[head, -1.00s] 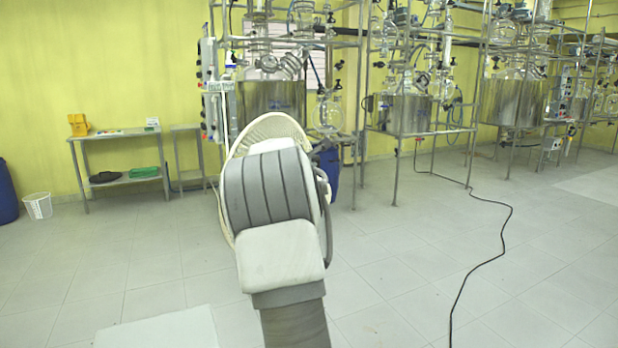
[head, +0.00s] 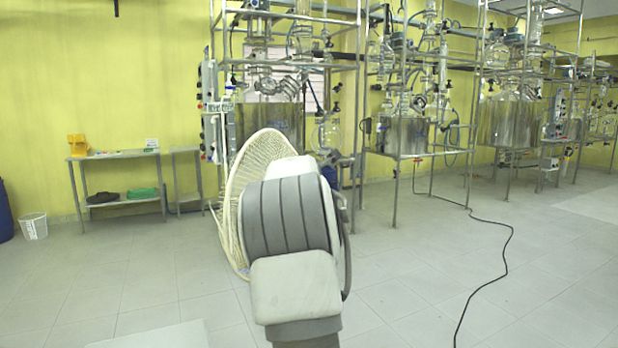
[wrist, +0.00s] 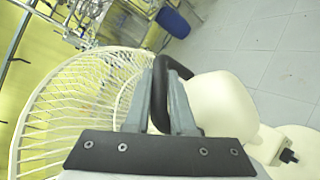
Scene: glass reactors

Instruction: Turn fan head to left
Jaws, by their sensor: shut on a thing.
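The fan head shows in the head view as a cream wire cage (head: 250,180), partly hidden behind my arm. Its cage (wrist: 75,95) fills the left of the wrist view, with the cream motor housing (wrist: 222,105) at right. A black loop handle (wrist: 160,75) stands between cage and housing. My gripper (wrist: 168,78) has its two grey fingers closed on this black handle. In the head view my arm hides the gripper and the fan's stand.
Glass reactors in metal frames (head: 405,125) stand behind and to the right. A metal table (head: 118,156) stands at back left, beside a white bucket (head: 34,226). A black cable (head: 495,275) runs over the right floor. Floor at left is mostly clear.

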